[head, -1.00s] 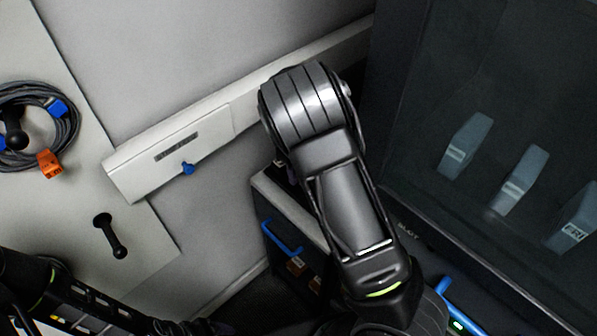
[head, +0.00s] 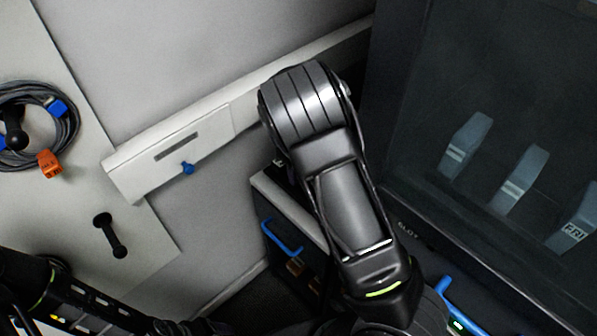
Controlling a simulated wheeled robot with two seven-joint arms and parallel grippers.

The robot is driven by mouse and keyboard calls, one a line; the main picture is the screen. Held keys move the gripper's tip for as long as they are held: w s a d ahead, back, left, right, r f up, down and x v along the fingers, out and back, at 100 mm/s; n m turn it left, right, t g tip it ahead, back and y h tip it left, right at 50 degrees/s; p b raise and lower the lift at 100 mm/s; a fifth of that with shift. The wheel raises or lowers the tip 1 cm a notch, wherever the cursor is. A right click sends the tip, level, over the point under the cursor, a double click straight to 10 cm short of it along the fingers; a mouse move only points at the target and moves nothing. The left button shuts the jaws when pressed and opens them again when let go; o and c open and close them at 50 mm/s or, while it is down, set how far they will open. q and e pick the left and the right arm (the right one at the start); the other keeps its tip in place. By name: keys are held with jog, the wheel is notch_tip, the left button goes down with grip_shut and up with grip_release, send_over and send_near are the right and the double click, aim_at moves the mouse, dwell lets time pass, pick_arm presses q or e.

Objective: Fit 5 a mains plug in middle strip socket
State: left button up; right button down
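A coiled grey cable (head: 70,128) hangs on a black peg at the left, with a blue connector (head: 57,107) and an orange piece (head: 50,163) on it. I cannot tell whether either is a mains plug. I cannot make out the middle strip socket. One of my arms rises through the middle and covers part of the wall rail and cabinet; its gripper does not show. My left arm crosses the bottom left corner, and its gripper does not show either.
A pale rail (head: 215,115) with a blue knob (head: 187,168) runs along the wall. An empty black peg (head: 109,234) is on the left panel. A cabinet with a blue handle (head: 282,238) stands behind my arm. A dark case (head: 480,60) with several grey blocks fills the right.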

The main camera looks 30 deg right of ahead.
jog(key=shift+f+b, duration=0.35)
jog(key=shift+f, duration=1.1)
dwell(1.5)
jog(key=c, duration=1)
grip_release()
jog(key=shift+o, duration=0.4)
jog(key=o, duration=0.4)
jog(key=shift+r, duration=0.2)
jog(key=shift+r+p, duration=0.35)
jog(key=shift+r, duration=3)
jog(key=shift+a+f, duration=0.1)
